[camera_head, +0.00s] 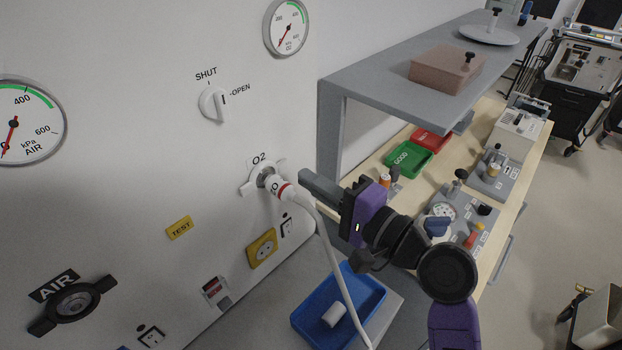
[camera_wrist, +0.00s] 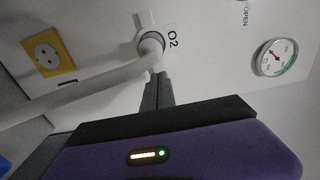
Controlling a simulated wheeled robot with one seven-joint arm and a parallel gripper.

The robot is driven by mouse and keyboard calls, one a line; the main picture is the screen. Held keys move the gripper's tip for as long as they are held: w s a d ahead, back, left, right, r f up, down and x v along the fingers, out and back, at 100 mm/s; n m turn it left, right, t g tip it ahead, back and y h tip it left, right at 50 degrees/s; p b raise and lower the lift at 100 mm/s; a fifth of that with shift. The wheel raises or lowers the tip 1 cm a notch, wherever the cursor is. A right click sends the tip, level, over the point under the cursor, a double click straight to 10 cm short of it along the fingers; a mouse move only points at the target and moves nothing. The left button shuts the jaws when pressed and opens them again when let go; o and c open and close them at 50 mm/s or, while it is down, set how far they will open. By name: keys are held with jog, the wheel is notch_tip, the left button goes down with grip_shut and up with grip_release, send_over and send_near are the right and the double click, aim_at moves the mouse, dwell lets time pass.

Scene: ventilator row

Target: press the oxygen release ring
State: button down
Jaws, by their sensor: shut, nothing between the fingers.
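The oxygen release ring (camera_head: 258,173) is a pale winged collar on the wall panel under the O2 label. A white plug with a red band (camera_head: 286,191) sits in it, with a pale hose (camera_head: 330,262) hanging from it. The ring also shows in the wrist view (camera_wrist: 146,34), partly hidden by the plug and hose. My gripper (camera_head: 304,177) is shut and empty, its fingers pointing at the panel just right of the plug. In the wrist view my fingertips (camera_wrist: 158,77) are close to the hose bend; I cannot tell if they touch.
A shut/open knob (camera_head: 213,103) and a gauge (camera_head: 287,27) are above the ring. A yellow socket (camera_head: 262,249) is below it. A blue tray (camera_head: 371,309) lies under the hose. A grey shelf (camera_head: 345,82) and a workbench (camera_head: 520,190) with equipment stand at right.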

jog(key=b+v, duration=0.2)
jog(key=v, duration=0.7)
jog(key=shift+d, duration=0.2)
dwell(0.6)
jog(key=w+d+r+t+h, duration=0.2)
jog(key=w+d+t, duration=0.1)
jog(key=d, duration=0.1)
jog(key=s+d+f+n+t+h, duration=0.1)
jog(key=s+d+f+t+h, duration=0.2)
jog(key=s+d+f+h, duration=0.6)
jog(key=s+f+n+g+h, duration=0.1)
jog(key=s+f+n, duration=0.3)
jog(key=s, duration=0.9)
jog(key=s+a+f+n+g, duration=0.1)
jog(key=s+f+n+g, duration=0.2)
jog(key=s, duration=1)
jog(key=shift+a+f+n+h, duration=0.4)
jog(key=shift+f+n, duration=0.1)
jog(key=shift+f, duration=0.2)
